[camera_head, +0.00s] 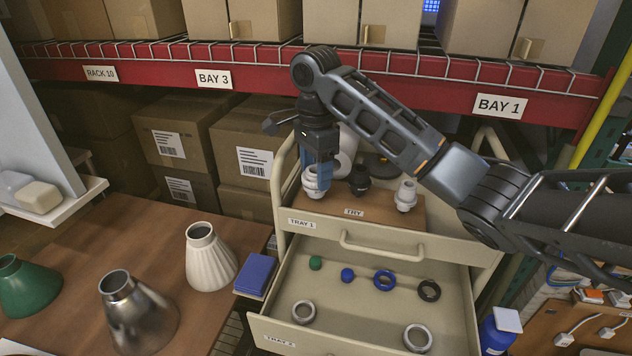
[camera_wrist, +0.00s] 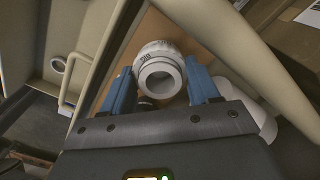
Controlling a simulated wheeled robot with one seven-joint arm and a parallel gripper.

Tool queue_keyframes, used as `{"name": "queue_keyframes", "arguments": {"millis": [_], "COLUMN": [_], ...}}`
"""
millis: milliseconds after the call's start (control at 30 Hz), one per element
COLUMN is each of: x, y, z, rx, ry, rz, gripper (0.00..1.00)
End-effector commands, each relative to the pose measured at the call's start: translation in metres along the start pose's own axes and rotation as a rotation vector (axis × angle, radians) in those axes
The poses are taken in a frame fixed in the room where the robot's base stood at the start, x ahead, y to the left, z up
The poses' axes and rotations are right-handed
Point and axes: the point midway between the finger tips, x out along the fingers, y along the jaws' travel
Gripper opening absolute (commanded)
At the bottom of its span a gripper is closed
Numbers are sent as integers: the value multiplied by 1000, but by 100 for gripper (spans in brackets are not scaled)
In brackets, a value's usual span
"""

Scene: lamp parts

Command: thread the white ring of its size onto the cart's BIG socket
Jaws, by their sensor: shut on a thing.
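My gripper (camera_head: 318,175) points down over the cart top, its blue fingers shut on a white ring (camera_wrist: 160,78). The BIG socket (camera_head: 313,192) is white and stands upright at the left of the cart's top board. In the wrist view, a white collar marked BIG (camera_wrist: 146,56) shows right behind the ring, between the fingertips (camera_wrist: 162,75). Ring and socket look lined up and very close. I cannot tell whether the ring is around the socket or just above it, as the fingers and the like colours hide the join.
A black socket (camera_head: 358,182) and another white socket (camera_head: 405,196) stand to the right on the board. The open drawer (camera_head: 350,309) holds two pale rings (camera_head: 304,312) (camera_head: 418,338), a blue ring (camera_head: 384,281), a black ring (camera_head: 429,291) and small caps. Lampshades (camera_head: 210,260) stand on the left table.

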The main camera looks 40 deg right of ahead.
Motion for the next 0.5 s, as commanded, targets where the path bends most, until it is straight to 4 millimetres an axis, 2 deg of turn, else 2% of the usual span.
{"name": "queue_keyframes", "arguments": {"millis": [33, 233, 500], "x": [8, 8, 8], "y": [3, 3, 3], "z": [0, -1, -1], "rx": [61, 292, 368], "ry": [2, 4, 5], "rz": [18, 18, 18], "gripper": [12, 12, 12]}}
